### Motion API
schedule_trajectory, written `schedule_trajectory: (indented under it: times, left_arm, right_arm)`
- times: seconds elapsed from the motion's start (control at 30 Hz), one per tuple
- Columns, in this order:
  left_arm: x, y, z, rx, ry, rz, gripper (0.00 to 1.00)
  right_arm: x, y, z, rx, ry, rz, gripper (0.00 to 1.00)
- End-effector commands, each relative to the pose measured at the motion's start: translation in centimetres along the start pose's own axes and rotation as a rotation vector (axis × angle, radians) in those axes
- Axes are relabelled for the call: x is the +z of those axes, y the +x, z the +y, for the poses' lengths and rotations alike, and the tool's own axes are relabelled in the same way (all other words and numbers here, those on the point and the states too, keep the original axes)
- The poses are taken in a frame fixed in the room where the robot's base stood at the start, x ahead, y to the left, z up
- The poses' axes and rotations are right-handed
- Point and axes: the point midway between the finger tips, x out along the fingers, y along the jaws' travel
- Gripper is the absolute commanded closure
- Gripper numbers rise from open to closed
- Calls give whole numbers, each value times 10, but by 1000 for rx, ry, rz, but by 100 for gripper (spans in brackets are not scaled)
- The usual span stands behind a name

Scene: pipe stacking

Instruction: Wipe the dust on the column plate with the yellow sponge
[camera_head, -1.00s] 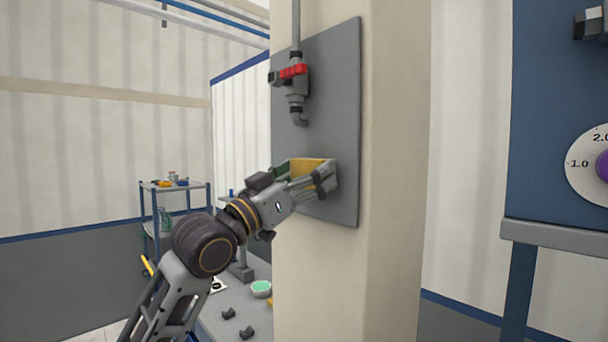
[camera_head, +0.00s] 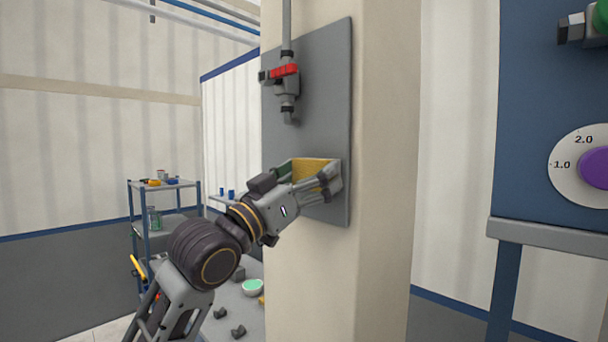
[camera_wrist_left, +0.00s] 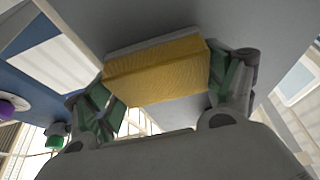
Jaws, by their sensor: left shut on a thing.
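The yellow sponge (camera_head: 314,170) is between the fingers of my left gripper (camera_head: 318,175), which is shut on it. In the left wrist view the sponge (camera_wrist_left: 158,72) spans between the two green-padded fingers of the gripper (camera_wrist_left: 165,85), its far side at the grey surface. The grey column plate (camera_head: 325,100) is fixed upright on the beige column. My left gripper is at the lower part of the plate, and the sponge seems to touch it. No dust can be made out on the visible plate. My right gripper is not in view.
A pipe with a red-handled valve (camera_head: 285,72) runs down the plate above my gripper. A blue panel with a purple knob (camera_head: 596,168) stands at right. A shelf cart (camera_head: 163,185) stands at left. A table with a green-topped round item (camera_head: 252,287) is below.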

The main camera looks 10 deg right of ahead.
Motion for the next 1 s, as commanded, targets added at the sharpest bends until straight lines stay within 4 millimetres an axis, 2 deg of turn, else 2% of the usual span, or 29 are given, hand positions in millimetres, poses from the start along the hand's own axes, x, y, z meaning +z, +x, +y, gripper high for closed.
schedule_trajectory:
  times: [0.67, 1.0]
  left_arm:
    - [0, -2, 2, 2, -1, -1, 35]
    - [0, -1, -12, 0, 0, -3, 35]
  right_arm:
    - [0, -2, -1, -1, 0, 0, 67]
    - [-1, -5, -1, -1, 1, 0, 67]
